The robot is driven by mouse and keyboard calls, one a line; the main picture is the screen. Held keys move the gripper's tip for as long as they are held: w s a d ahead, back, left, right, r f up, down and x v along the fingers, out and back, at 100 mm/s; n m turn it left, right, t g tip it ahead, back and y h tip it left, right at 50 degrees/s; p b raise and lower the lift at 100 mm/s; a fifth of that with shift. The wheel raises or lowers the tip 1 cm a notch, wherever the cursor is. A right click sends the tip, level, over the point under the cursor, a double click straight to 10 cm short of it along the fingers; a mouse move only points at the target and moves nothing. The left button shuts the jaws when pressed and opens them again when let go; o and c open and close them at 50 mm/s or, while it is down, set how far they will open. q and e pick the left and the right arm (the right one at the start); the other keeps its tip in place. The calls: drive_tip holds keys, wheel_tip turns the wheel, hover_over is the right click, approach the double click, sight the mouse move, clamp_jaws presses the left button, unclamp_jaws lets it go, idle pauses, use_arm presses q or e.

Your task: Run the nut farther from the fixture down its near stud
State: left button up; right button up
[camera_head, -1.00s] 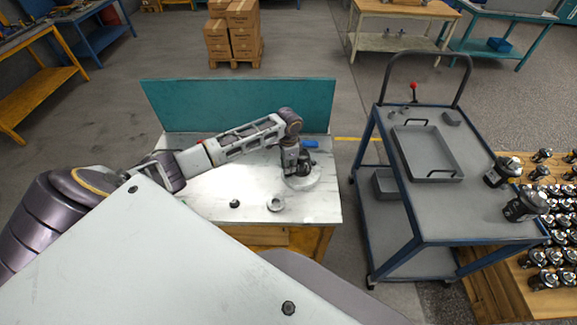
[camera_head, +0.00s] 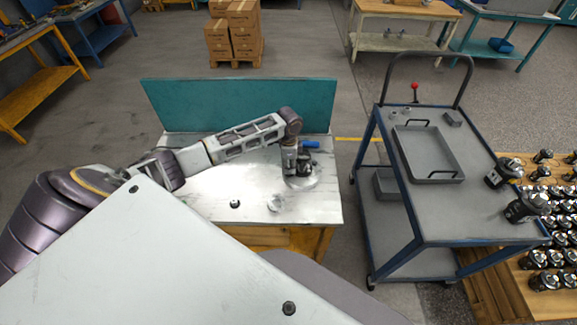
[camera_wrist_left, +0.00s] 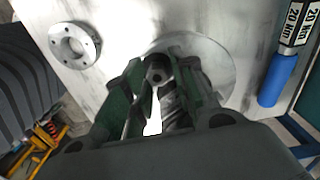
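My left gripper (camera_head: 297,168) points down over the round pale fixture plate (camera_head: 314,183) on the white table. A dark ridged part (camera_wrist_left: 176,104) lies beside the right finger. The plate (camera_wrist_left: 222,66) shows behind the fingers. The studs and a second nut cannot be made out; the fingers and dark parts hide that area. My right gripper is not in view.
A blue-handled torque wrench (camera_wrist_left: 279,78) lies right of the plate. A teal panel (camera_head: 240,105) closes the back. A cart (camera_head: 455,215) stands to the right.

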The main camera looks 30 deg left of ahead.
use_arm(q)
drive_tip(key=shift+w+d, duration=0.15)
drive_tip(key=shift+d, duration=0.05)
drive_tip(key=shift+s+d+f, duration=0.15)
drive_tip(key=shift+s+d, duration=0.05)
drive_tip(key=shift+d, duration=0.05)
drive_tip(key=shift+s+d, duration=0.1)
drive_tip(key=shift+d, duration=0.05)
idle(0.3)
drive_tip(key=shift+d+n, duration=0.1)
drive_tip(key=shift+n, duration=0.2)
drive_tip(key=shift+d+n, duration=0.1)
drive_tip(key=shift+n, duration=1)
drive_tip(key=shift+w+f+n, duration=0.1)
drive_tip(key=shift+w+n, duration=0.1)
drive_tip(key=shift+n, duration=1)
drive_tip(key=n, duration=0.4)
drive_tip(key=shift+s+a+n, duration=0.2)
drive_tip(key=shift+a+n, duration=0.1)
drive_tip(key=shift+n, duration=0.1)
